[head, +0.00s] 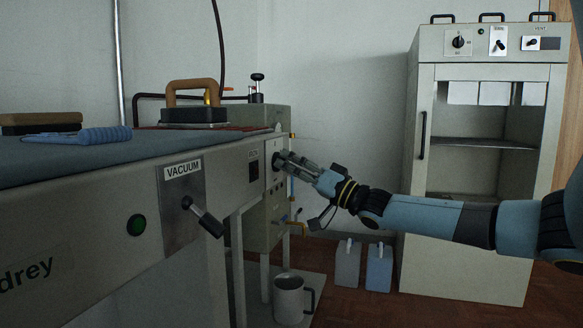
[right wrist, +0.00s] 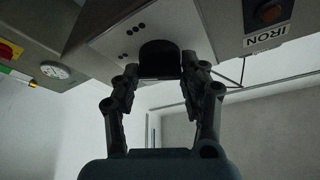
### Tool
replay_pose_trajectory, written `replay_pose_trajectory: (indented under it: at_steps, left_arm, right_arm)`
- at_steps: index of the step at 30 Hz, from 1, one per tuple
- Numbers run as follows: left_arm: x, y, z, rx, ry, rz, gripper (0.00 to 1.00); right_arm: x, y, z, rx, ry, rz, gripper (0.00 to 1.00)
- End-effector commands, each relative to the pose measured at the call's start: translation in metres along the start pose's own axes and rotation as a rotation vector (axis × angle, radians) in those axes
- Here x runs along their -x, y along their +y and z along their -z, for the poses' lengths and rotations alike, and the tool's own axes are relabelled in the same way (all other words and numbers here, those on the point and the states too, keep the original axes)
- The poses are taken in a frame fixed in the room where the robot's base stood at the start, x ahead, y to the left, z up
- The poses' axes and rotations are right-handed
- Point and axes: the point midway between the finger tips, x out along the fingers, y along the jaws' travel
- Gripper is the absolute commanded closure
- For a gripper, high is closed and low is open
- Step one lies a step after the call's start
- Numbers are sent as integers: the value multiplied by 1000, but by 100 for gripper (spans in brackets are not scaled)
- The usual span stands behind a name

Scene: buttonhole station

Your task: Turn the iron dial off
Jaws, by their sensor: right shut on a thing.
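The iron dial (right wrist: 158,55) is a dark round knob on a light plate with several small black dots, seen in the right wrist view. My right gripper (right wrist: 159,75) has one finger on each side of the dial and is shut on it. In the head view this gripper (head: 285,162) reaches from the right to the end of the table's front panel and covers most of the dial. The dial's pointer setting cannot be made out. An IRON label (right wrist: 266,37) sits beside a dark orange-red button or lamp. My left gripper is not in view.
The iron (head: 194,112) with a brown handle stands on the ironing table (head: 60,172). The table front has a VACUUM lever (head: 203,217) and a green button (head: 136,225). A mug (head: 288,300) stands low beside the table. A cabinet (head: 475,258) and two jugs (head: 379,270) are at right.

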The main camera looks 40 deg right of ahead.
Motion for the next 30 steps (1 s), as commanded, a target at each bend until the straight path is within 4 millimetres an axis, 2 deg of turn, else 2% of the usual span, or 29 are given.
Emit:
replay_pose_trajectory:
  at_steps: [7, 30]
  left_arm:
    - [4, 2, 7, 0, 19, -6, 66]
    - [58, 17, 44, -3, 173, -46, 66]
  right_arm:
    - [1, 3, -2, 97, -3, 37, 89]
    - [0, 9, -1, 746, -4, 307, 89]
